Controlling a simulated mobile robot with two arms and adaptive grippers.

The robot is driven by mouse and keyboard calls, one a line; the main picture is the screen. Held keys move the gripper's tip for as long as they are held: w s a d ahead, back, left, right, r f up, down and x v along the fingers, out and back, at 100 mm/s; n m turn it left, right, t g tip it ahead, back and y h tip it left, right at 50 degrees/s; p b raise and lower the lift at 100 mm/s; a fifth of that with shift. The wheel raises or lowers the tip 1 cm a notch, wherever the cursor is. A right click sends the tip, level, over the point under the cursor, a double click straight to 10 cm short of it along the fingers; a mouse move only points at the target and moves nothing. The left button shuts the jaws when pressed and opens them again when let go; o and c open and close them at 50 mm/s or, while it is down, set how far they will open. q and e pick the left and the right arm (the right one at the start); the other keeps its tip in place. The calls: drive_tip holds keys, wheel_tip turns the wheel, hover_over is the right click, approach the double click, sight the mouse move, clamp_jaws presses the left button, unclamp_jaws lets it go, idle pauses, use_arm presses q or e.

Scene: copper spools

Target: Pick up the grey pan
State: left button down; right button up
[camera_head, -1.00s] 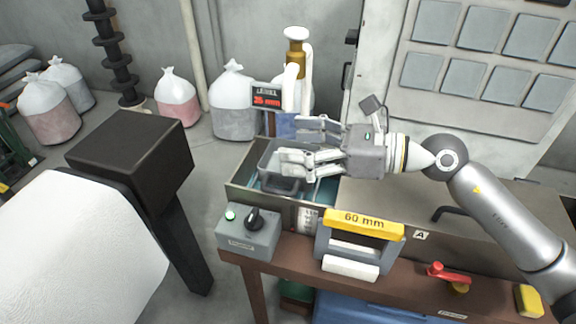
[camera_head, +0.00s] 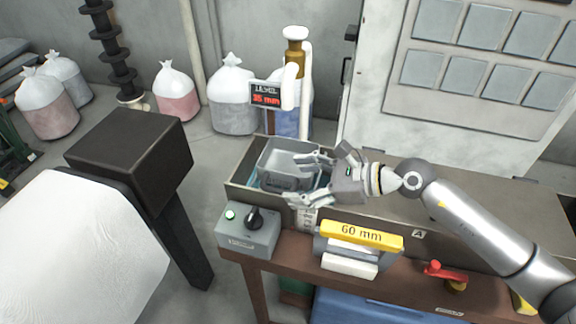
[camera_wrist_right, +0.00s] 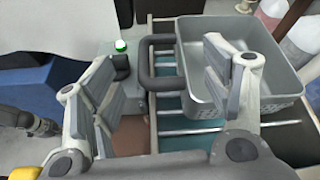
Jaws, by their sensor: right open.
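The grey pan (camera_head: 285,158) is an open rectangular tub sitting at the left end of the long tank (camera_head: 236,192). In the right wrist view the pan (camera_wrist_right: 245,65) shows at upper right, with its dark looped handle (camera_wrist_right: 147,68) on its left side. My right gripper (camera_head: 303,179) is open and empty at the pan's near right side. In the wrist view the handle lies between its spread fingers; I see no closed grip, and contact cannot be told. The fingers hide part of the pan. My left gripper is not in view.
A grey control box (camera_head: 248,229) with a green button and black knob stands before the tank. A yellow bar marked 60 mm (camera_head: 361,236) is beside it. A level display (camera_head: 265,94) stands behind the tank. Tied bags (camera_head: 232,95) stand on the floor.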

sight(280, 175)
drive_tip(key=p+x, duration=0.1)
drive_tip(key=x, duration=0.3)
drive_tip(key=shift+s+r, duration=0.1)
drive_tip(key=shift+r, duration=0.05)
drive_tip(key=shift+a+f+p, duration=0.3)
drive_tip(key=shift+a+f, duration=0.1)
drive_tip(key=shift+a, duration=0.05)
drive_tip(key=shift+f, duration=0.1)
drive_tip(key=c, duration=1.2)
drive_tip(key=shift+r, duration=0.25)
wheel_tip(280, 175, up, 2)
drive_tip(key=shift+r+b, duration=0.1)
drive_tip(key=shift+b, duration=0.75)
drive_tip(key=shift+c, duration=1.3)
drive_tip(key=s+a+r+b, duration=0.1)
drive_tip(key=s+r+b, duration=0.2)
drive_tip(key=s+r, duration=0.7)
drive_tip(key=s, duration=0.3)
drive_tip(key=shift+s+a+r+b, duration=0.2)
drive_tip(key=shift+s+r+b, duration=0.1)
drive_tip(key=shift+r, duration=0.05)
